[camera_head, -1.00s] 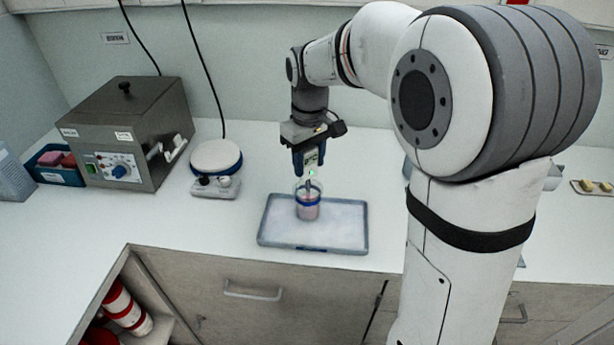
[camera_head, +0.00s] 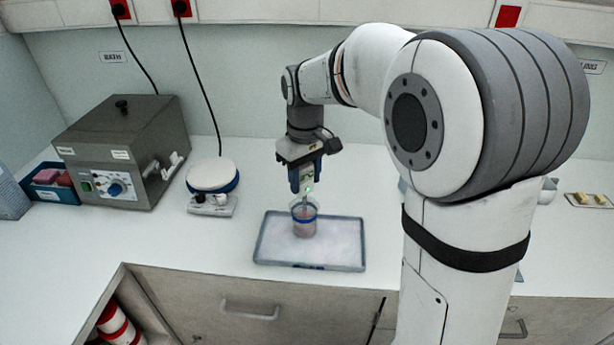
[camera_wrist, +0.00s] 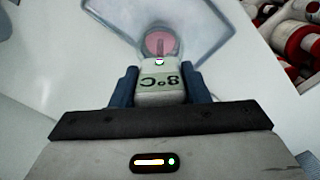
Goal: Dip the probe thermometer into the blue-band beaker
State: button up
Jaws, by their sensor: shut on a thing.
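The blue-band beaker (camera_head: 304,228), clear with pink contents, stands upright on a tray (camera_head: 262,257) in the head view. In the wrist view the beaker (camera_wrist: 160,36) shows as a pink round just beyond the thermometer. My gripper (camera_head: 304,188) is directly above the beaker, shut on the probe thermometer (camera_wrist: 160,84), whose pale body shows a display reading 8°C. The thermometer hangs about upright, its body above the rim. Its thin probe points down within the beaker's outline in both views. How deep the tip sits in the pink contents is unclear.
A grey bath unit (camera_head: 122,150) and a white-topped stirrer or hotplate (camera_head: 211,178) stand left of the tray. A blue bin (camera_head: 52,192) is at the far left. A small tray with yellowish pieces (camera_head: 588,200) lies far right. The front-left counter is clear.

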jog(key=shift+r+p, duration=4.15)
jog(key=shift+r, duration=1.4)
